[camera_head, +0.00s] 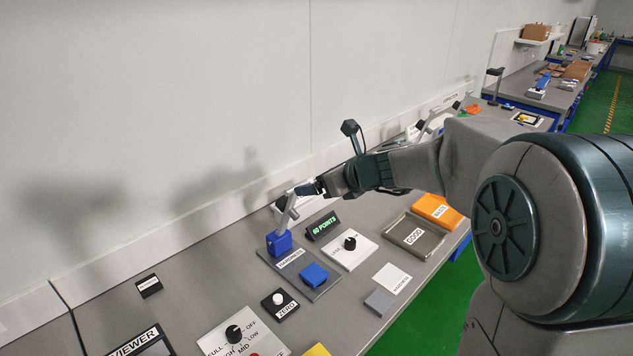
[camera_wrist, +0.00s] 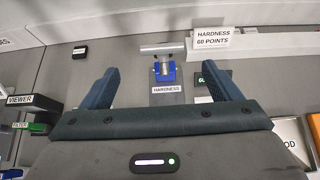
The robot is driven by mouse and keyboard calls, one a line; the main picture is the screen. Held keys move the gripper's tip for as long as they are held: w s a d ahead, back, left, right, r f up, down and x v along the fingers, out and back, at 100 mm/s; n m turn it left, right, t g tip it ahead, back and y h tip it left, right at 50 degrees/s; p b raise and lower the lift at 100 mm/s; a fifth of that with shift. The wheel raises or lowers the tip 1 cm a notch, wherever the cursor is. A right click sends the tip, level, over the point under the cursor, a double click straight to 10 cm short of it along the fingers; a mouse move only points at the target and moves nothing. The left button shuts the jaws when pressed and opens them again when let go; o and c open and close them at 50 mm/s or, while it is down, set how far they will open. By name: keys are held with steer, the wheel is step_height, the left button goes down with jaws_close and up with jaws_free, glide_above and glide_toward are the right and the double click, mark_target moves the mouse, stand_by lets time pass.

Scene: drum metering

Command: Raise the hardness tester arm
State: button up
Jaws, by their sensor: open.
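The hardness tester has a blue block (camera_head: 279,242) on a grey plate labelled HARDNESS, with a light grey arm (camera_head: 287,212) rising from it at a tilt. In the wrist view the blue block (camera_wrist: 165,73) and the arm's grey crossbar (camera_wrist: 162,48) lie ahead, between my fingers in the picture. My gripper (camera_wrist: 160,80) is open and empty, its blue fingers spread wide. In the head view my gripper (camera_head: 312,188) is close to the arm's upper end; I cannot tell whether it touches.
A blue block (camera_head: 314,274) rests on the same plate. Around it are a green 60 POINTS display (camera_head: 323,225), a knob panel (camera_head: 349,249), a ZERO button (camera_head: 279,301) and a GOOD tray (camera_head: 414,236). A HARDNESS 60 POINTS sign (camera_wrist: 212,39) stands behind. The wall is close.

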steer(key=shift+d+f, duration=0.1)
steer(key=shift+f, duration=0.05)
steer(key=c, duration=1)
steer(key=shift+s+d+f+n+b, duration=0.15)
steer(key=shift+s+n+b, duration=0.05)
steer(key=shift+n+b, duration=0.5)
steer(key=c, duration=0.5)
steer(key=s+d+n+b, duration=0.1)
steer(key=n+b, duration=0.1)
steer(key=n, duration=0.2)
steer(key=s+d+f+n+b, duration=0.1)
steer(key=s+d+n+b, duration=0.1)
steer(key=n+b, duration=0.1)
steer(key=s+d+f+n+t+y+b, duration=0.1)
steer(key=n+b, duration=0.1)
steer(key=n, duration=0.3)
steer(key=shift+s+d+n+b, duration=0.2)
steer(key=shift+n+b, duration=0.1)
jaws_close()
steer(key=w+a+f+n+p, duration=0.1)
steer(key=w+a+f+n, duration=0.2)
steer(key=w+a, duration=0.5)
steer(key=shift+w+n+t+p, duration=0.15)
steer(key=shift+n+t+p, duration=0.15)
steer(key=shift+n, duration=0.2)
